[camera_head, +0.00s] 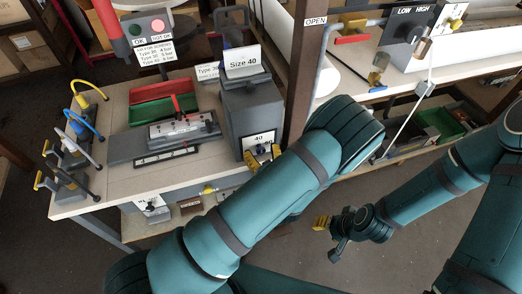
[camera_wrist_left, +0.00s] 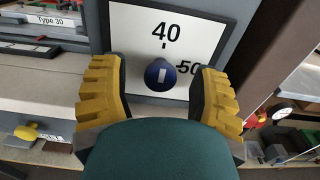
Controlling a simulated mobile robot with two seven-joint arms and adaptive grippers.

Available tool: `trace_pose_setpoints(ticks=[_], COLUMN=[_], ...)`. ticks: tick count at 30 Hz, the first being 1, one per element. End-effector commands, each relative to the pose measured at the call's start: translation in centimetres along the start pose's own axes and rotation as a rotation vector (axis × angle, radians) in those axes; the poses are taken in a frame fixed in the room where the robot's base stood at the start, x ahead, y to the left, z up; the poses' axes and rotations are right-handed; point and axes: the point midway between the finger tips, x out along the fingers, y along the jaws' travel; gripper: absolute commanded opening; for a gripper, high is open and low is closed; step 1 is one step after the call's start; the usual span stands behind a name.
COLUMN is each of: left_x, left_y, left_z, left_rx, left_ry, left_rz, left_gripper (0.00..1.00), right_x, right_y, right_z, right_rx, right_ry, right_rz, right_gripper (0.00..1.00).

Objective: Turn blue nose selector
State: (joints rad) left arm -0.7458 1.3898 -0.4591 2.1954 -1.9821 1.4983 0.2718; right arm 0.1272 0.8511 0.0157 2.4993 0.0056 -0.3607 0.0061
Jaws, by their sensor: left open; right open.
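The blue nose selector (camera_wrist_left: 160,74) is a round blue knob with a white mark, on a white plate (camera_wrist_left: 130,35) reading 40 above it and 50 to its right. The white mark looks about upright, toward 40. In the head view this plate (camera_head: 257,138) is on the front of a grey box labelled Size 40 (camera_head: 250,104). My left gripper (camera_wrist_left: 160,95) is open, its yellow fingers on either side of the knob with gaps visible; depth to the knob is hard to judge. My right gripper (camera_head: 327,222) is away from the box, low over the floor, and open.
A red and a green tray (camera_head: 165,107) and a grey fixture (camera_head: 183,130) are on the table left of the box. Several colored-handled clamps (camera_head: 75,150) line its left edge. A brown post (camera_head: 300,70) rises just right of the box. A second bench (camera_head: 350,90) stands beyond.

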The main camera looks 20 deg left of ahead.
Motion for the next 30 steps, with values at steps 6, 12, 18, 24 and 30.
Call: trace_pose_setpoints(ticks=[6, 12, 18, 24, 30], left_x=[-3.8, -7.9, -10.5, -11.4, -11.4], left_y=[-0.1, -0.1, 0.0, 0.0, 0.0], left_z=[0.0, -0.1, 0.0, 0.0, 0.0], left_rx=[0.000, 0.001, 0.000, 0.000, 0.000], left_ry=[0.002, 0.002, 0.001, 0.001, 0.001], left_rz=[-0.006, -0.005, -0.003, -0.002, -0.001], left_gripper=[0.62, 0.62, 0.62, 0.62, 0.62], right_x=[0.0, 0.0, 0.0, 0.0, 0.0], right_y=[0.0, 0.0, 0.0, 0.0, 0.0], right_z=[0.0, 0.0, 0.0, 0.0, 0.0], right_rx=[0.000, 0.000, 0.000, 0.000, 0.000], right_ry=[0.000, 0.000, 0.000, 0.000, 0.000], right_rz=[0.000, 0.000, 0.000, 0.000, 0.000], right_gripper=[0.47, 0.47, 0.47, 0.47, 0.47])
